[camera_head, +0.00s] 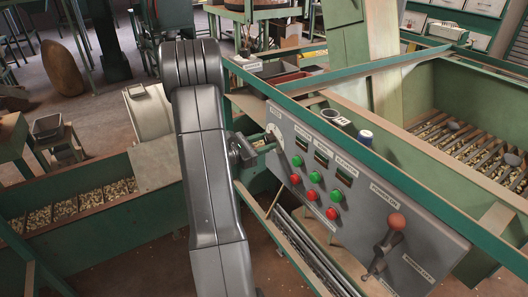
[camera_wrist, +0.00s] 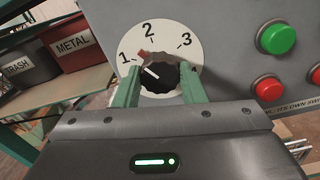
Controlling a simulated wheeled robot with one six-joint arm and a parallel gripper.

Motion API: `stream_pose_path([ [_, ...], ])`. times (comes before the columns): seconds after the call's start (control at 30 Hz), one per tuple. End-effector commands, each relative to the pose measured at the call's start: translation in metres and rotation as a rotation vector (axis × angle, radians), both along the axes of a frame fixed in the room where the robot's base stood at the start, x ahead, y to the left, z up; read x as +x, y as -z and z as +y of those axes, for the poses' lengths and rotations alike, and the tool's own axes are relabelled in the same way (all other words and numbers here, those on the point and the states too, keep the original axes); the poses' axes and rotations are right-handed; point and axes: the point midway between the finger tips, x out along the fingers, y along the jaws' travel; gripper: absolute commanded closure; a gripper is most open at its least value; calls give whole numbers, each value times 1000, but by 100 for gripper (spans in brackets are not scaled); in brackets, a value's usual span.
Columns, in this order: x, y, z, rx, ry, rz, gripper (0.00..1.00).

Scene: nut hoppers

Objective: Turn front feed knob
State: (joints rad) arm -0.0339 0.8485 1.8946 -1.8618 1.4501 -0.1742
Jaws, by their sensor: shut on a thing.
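The front feed knob (camera_wrist: 160,77) is black with a white pointer line, on a round white dial (camera_wrist: 166,39) marked 1, 2 and 3. Its white line points up and left, toward the 1. A small red mark sits on the dial just above the knob. My gripper (camera_wrist: 161,80) has its two green fingers on either side of the knob and is shut on it in the wrist view. In the head view my gripper (camera_head: 262,149) reaches the left end of the grey control panel (camera_head: 345,215), and my arm hides part of that area.
Green buttons (camera_wrist: 276,38) and red buttons (camera_wrist: 268,87) sit close to the right of the dial. A red-handled power lever (camera_head: 390,238) stands out at the panel's right end. Bins labelled TRASH (camera_wrist: 26,66) and METAL (camera_wrist: 74,42) stand at left. Green rails (camera_head: 400,180) edge the panel.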

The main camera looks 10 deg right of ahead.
Motion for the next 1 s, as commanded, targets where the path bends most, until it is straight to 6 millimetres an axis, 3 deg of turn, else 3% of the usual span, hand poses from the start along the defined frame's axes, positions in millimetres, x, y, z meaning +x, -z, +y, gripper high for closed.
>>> stream_pose_path([
  [0.07,0,9,0,22,-1,-70,86],
  [1.0,-1,10,0,306,-1,-849,86],
])
